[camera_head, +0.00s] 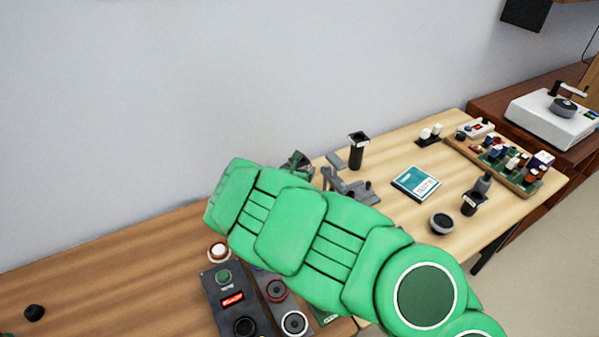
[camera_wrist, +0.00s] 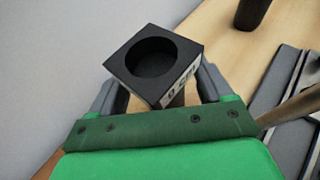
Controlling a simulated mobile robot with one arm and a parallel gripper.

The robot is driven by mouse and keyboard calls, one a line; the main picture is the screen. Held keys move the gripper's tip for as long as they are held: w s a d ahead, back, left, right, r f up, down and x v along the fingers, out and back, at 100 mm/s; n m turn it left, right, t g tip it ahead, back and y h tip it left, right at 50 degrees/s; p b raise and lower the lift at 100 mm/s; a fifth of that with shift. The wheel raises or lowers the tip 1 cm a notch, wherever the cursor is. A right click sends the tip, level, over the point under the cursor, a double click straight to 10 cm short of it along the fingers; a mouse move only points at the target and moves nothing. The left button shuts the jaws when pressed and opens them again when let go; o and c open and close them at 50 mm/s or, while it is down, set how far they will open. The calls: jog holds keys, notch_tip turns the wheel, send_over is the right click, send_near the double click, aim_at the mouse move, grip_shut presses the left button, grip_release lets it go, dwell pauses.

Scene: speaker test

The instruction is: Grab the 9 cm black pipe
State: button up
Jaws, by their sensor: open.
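The black pipe (camera_wrist: 152,62) shows in the wrist view with a square black top, a round opening and a white label reading "9 CM". My gripper (camera_wrist: 158,82) is open, with one grey finger at each side of the pipe below its square top. Gaps show between the fingers and the pipe's body, most of which is hidden under the top. In the head view my green arm covers much of the middle, and I cannot clearly make out this pipe there.
Another black pipe (camera_head: 357,153) stands upright near the wall; a shorter one (camera_head: 472,204) stands at right. Control boxes (camera_head: 232,300) lie in front.

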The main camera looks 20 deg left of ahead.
jog(key=shift+c, duration=0.2)
jog(key=c, duration=1)
jog(key=shift+r, duration=0.1)
